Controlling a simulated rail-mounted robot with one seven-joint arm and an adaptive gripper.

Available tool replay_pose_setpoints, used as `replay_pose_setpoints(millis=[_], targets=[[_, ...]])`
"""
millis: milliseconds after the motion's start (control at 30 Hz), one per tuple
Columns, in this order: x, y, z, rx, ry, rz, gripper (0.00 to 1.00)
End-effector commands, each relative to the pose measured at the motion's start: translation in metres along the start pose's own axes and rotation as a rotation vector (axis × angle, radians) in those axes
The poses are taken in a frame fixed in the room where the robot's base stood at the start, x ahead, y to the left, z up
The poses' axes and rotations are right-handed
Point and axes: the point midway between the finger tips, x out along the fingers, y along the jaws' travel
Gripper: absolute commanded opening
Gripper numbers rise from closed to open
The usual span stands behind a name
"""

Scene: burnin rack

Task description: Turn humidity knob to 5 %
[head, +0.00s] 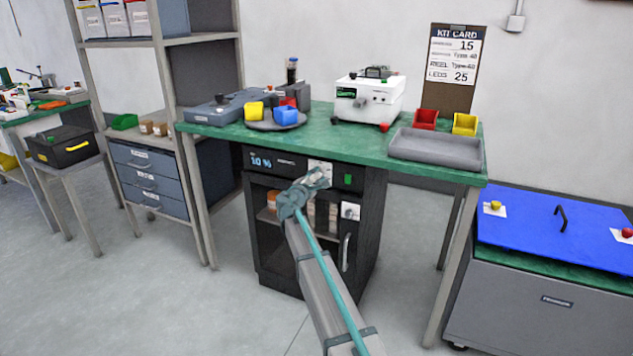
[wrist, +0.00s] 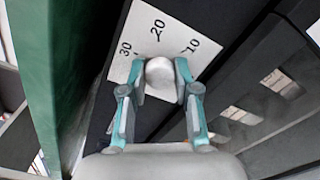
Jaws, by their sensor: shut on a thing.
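The humidity knob (wrist: 159,73) is a pale rounded knob on a white dial plate (wrist: 150,27) marked 30, 20 and 10 in the wrist view. My gripper (wrist: 158,82) is shut on the knob, with one teal finger on each side of it. In the head view my gripper (head: 314,180) is at the top front of the dark cabinet (head: 262,225) under the green bench and hides most of the knob. The cabinet's display (head: 261,162) reads 10 %. The knob's pointer cannot be made out.
The green bench top (head: 330,140) overhangs the cabinet just above my gripper. A second white dial (head: 350,212), a green button (head: 348,179) and a door handle (head: 346,252) are on the cabinet front at right. The floor in front is clear.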

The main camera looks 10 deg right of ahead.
Motion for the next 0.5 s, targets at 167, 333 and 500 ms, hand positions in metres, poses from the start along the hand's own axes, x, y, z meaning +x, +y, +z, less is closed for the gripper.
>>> replay_pose_setpoints(millis=[167, 333, 500], targets=[[-0.0002, 0.0001, 0.0000, 0.009, 0.000, 0.000, 0.00], [-0.0002, 0.0003, 0.0001, 0.009, 0.000, 0.000, 0.00], [-0.0001, 0.0002, 0.0000, 0.008, 0.000, 0.000, 0.45]])
